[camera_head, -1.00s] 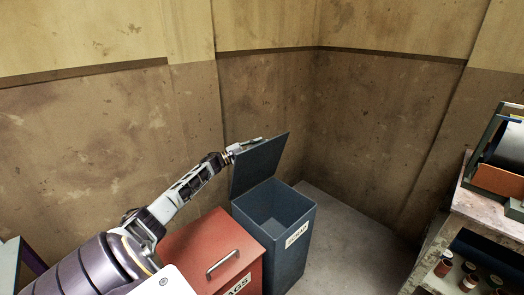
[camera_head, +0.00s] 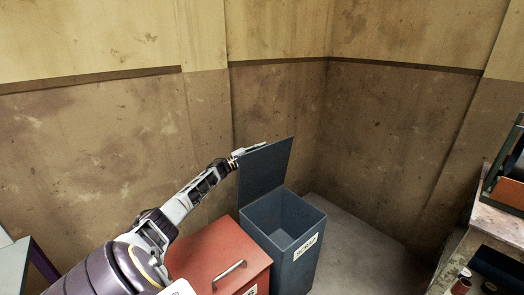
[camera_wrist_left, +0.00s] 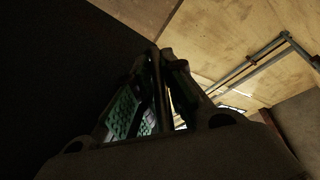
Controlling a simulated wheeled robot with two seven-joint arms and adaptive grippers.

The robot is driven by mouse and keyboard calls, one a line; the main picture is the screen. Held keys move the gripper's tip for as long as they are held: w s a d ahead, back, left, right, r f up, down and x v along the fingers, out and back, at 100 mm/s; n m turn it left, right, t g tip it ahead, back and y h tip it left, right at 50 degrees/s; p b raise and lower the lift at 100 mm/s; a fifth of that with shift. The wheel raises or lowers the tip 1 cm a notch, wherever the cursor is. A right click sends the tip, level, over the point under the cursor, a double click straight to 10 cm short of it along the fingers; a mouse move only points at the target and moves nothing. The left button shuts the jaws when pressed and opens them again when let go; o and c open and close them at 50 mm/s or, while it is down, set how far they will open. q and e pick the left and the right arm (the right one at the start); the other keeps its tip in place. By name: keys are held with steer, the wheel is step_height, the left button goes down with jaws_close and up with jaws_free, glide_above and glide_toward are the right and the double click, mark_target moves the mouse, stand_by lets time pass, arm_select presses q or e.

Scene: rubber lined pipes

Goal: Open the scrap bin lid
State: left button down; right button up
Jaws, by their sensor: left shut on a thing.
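The blue-grey scrap bin (camera_head: 270,232) stands on the floor with a white label (camera_head: 305,246) on its front. Its lid (camera_head: 265,168) stands raised, nearly upright, at the bin's left side, and the bin's inside shows empty. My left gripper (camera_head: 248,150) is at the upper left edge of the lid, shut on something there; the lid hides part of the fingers. In the left wrist view the gripper's fingers (camera_wrist_left: 155,100) show dark with green pads, and a large dark surface fills the left side. My right gripper is not in view.
A red bin with a closed lid (camera_head: 215,255) and a metal handle stands left of the scrap bin, under my left arm. Walls (camera_head: 290,110) stand close behind. A workbench (camera_head: 490,215) with a shelf of small cans is at the right. Floor (camera_head: 365,250) between is clear.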

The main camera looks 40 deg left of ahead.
arm_select(q)
steer(key=c, duration=1.8)
jaws_free()
steer(key=shift+f, duration=0.1)
steer(key=shift+o, duration=0.2)
steer(key=shift+s, duration=0.1)
steer(key=v, duration=1.1)
steer(key=shift+s+a+f, duration=0.15)
steer(key=shift+s+a, duration=0.05)
steer(key=shift+s, duration=0.15)
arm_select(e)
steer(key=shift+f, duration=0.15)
arm_select(q)
step_height(320, 180, up, 10)
steer(key=p, duration=1)
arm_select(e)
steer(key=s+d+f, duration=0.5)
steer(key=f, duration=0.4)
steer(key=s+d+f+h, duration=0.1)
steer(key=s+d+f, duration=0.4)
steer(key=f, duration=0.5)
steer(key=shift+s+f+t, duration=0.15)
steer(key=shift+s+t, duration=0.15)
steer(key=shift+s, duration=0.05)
